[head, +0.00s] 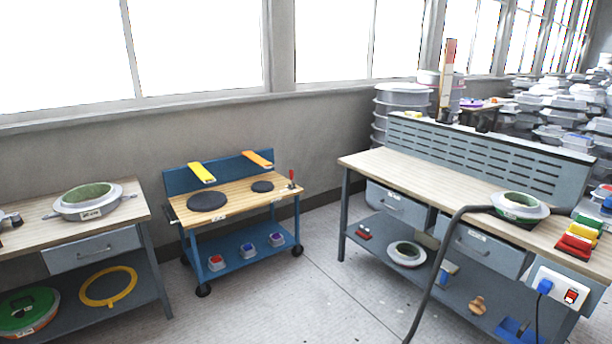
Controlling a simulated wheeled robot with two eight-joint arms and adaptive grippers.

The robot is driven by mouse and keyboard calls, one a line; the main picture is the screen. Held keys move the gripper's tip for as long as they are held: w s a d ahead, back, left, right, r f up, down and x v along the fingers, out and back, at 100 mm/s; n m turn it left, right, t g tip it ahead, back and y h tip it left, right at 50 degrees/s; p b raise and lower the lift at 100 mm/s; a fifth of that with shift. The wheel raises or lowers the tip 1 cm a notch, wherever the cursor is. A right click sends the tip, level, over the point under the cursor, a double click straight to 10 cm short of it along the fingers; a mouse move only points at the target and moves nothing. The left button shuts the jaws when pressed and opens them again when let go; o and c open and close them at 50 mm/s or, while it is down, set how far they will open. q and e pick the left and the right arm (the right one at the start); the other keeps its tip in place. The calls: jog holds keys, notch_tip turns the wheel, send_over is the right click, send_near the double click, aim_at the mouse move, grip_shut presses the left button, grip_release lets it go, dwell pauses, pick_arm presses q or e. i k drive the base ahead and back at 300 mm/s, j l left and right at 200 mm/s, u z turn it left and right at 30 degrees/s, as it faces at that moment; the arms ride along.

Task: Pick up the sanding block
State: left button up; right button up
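I cannot tell for sure which thing is the sanding block. Red and yellow block-like pieces (577,241) sit together at the right end of the right workbench top. A small tan, knobbed object (477,304) lies on that bench's lower shelf, and a small blue and pale piece (449,270) is near it. These are too small to name surely. Neither of my grippers is in view.
A blue cart (240,240) stands mid-left, another bench (130,212) far left. The floor (270,300) between is clear.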

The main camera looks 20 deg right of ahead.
aim_at(576, 247)
jog(key=i+l+z, duration=0.15)
jog(key=i+z, duration=0.5)
jog(key=z, duration=0.3)
jog(key=i+z, duration=0.45)
jog(key=k+j, duration=0.05)
jog(key=k, duration=0.05)
